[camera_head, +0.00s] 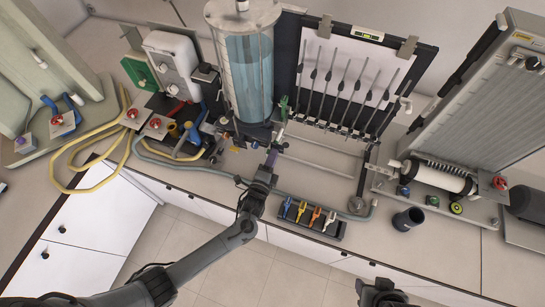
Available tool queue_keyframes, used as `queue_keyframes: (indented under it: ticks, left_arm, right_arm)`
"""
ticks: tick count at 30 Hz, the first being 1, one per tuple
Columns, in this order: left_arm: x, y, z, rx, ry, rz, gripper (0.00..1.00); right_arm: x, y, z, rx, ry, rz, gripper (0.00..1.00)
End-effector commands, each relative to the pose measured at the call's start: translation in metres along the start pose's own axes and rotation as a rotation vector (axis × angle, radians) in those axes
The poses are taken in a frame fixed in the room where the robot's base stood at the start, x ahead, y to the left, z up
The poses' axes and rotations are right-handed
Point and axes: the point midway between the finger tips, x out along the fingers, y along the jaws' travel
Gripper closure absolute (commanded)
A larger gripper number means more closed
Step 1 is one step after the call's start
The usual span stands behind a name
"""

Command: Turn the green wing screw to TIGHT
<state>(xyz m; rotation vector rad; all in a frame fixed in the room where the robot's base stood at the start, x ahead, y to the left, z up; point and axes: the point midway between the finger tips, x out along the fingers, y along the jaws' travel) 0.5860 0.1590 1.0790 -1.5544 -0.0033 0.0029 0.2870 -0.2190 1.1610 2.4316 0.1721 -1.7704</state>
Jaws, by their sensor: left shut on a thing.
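A small green piece (283,106), which looks like the green wing screw, stands upright beside the lower right of the clear water tank. Its label and exact angle are too small to read. My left gripper (270,161) is in front of the tank base, below the green piece and apart from it in the picture. It is shut on a small purple piece (271,157), mostly hidden by the jaws. Part of my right gripper (382,292) shows at the bottom edge, away from the bench; its jaws cannot be made out.
The water tank (250,75) and the tube board (350,85) stand close behind. A dark rack (327,230) with blue, yellow, orange and white tools sits at the bench's front edge. A grey hose (215,172) runs along the bench. A dark cup (408,219) stands right.

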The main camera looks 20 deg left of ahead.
Motion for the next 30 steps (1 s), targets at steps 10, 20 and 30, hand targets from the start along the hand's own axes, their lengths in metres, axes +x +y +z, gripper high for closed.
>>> queue_keyframes:
  ticks: [10, 20, 30]
  left_arm:
    - [0.0, 0.0, 0.0, -0.001, 0.0, 0.001, 0.66]
    - [-0.007, 0.001, 0.0, -0.001, 0.0, 0.001, 0.66]
    - [-0.061, 0.002, 0.0, -0.002, 0.001, 0.002, 0.66]
  right_arm:
    - [0.0, -0.002, -0.001, 0.007, 0.001, -0.006, 0.5]
    - [0.001, -0.002, 0.0, 0.007, 0.001, -0.006, 0.5]
    - [0.006, 0.0, 0.002, 0.0, 0.001, 0.0, 0.5]
